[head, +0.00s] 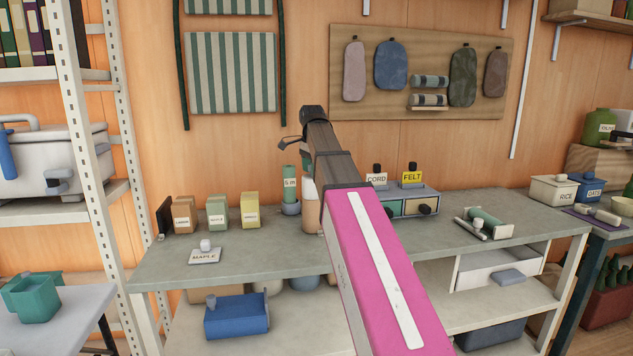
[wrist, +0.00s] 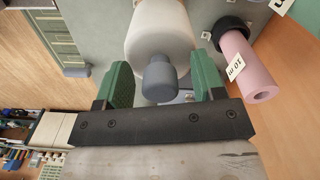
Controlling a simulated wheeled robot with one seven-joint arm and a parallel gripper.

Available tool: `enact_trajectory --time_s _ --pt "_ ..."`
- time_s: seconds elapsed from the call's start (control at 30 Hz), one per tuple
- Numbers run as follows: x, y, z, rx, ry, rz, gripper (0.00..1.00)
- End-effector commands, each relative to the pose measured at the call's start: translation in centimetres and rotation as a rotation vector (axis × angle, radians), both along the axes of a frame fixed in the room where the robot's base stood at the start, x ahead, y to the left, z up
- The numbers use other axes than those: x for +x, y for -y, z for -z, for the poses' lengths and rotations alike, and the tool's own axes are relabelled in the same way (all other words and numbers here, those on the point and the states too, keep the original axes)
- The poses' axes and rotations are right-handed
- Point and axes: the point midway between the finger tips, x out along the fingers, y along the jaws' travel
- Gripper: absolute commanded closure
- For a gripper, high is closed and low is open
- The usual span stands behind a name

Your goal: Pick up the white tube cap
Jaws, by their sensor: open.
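A white tube (wrist: 160,35) stands in the middle of the wrist view, with a grey-blue knob-like cap (wrist: 158,80) on its near end. My gripper (wrist: 163,76) is open, its green finger pads on the left and right of the cap and the tube's end. Gaps show between the pads and the cap, so nothing is gripped. In the head view the white tube (head: 309,190) shows only partly on the bench behind my arm; its cap and most of my gripper are hidden there.
A green tube labelled 5 m (head: 290,178) stands close left of the white tube. A pink tube labelled 10 m (wrist: 247,65) is close by in the wrist view. A drawer box (head: 415,204) is to the right on the bench (head: 160,270). The bench front is mostly clear.

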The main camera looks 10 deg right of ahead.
Motion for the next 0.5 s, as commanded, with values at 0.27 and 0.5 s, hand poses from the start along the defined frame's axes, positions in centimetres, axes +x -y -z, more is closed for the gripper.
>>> enact_trajectory --time_s 0.27,0.5 --pt "-0.28 -0.23 0.42 0.0 0.0 0.001 0.41" --pt "-0.26 -0.21 0.4 0.0 0.0 0.001 1.0"
